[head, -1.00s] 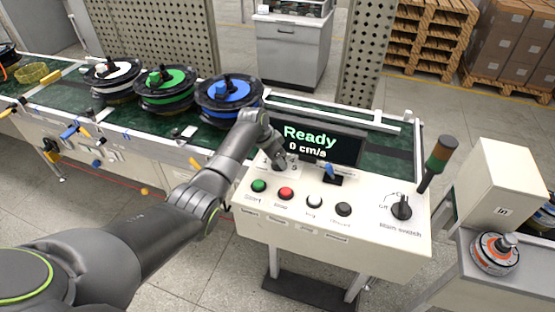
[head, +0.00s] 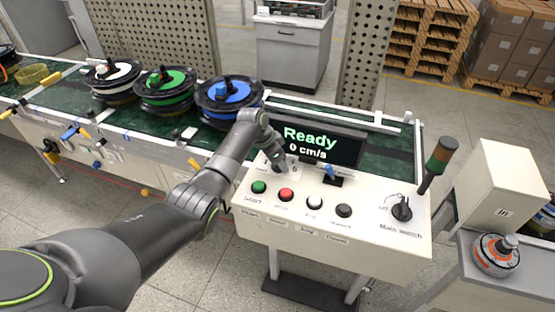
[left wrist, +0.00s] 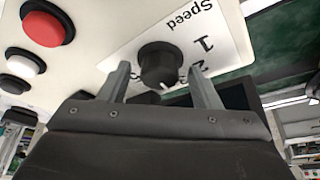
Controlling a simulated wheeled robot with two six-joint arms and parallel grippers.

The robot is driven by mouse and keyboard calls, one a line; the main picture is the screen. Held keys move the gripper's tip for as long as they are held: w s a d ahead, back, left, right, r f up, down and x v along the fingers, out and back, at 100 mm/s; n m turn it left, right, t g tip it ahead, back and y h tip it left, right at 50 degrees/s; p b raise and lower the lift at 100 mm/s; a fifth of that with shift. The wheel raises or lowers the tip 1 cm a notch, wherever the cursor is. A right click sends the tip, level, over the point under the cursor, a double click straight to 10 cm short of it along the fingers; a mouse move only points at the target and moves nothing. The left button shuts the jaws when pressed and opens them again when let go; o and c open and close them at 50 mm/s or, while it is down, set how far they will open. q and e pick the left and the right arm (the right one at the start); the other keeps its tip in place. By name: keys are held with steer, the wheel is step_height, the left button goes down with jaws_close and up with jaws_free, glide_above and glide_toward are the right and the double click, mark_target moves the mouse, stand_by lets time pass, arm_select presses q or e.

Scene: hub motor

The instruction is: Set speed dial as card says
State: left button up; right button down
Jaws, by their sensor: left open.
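The black speed dial (left wrist: 160,64) sits on a white scale plate (left wrist: 221,36) marked "Speed", with 1 and 2 readable, in the left wrist view. A small pale mark shows on the dial's lower edge; other numbers are hidden by the dial and fingers. My left gripper (left wrist: 161,77) is open, with one finger on each side of the dial; contact is unclear. In the head view my left gripper (head: 277,161) covers most of the dial area. The display (head: 318,146) reads "Ready" and "0 cm/s". I cannot make out a card. My right gripper is out of view.
The panel holds green (head: 259,187), red (head: 286,195), white (head: 314,201) and black (head: 344,210) buttons and a main switch (head: 402,208). A blue-handled part (head: 331,171) stands below the display, close to my gripper. A signal lamp (head: 438,160) rises at right.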

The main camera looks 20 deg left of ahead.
arm_select(q)
steer(key=b+v, duration=0.2)
steer(key=v, duration=1.5)
steer(key=shift+r+b, duration=0.25)
steer(key=shift+b, duration=0.15)
steer(key=shift+a, duration=0.1)
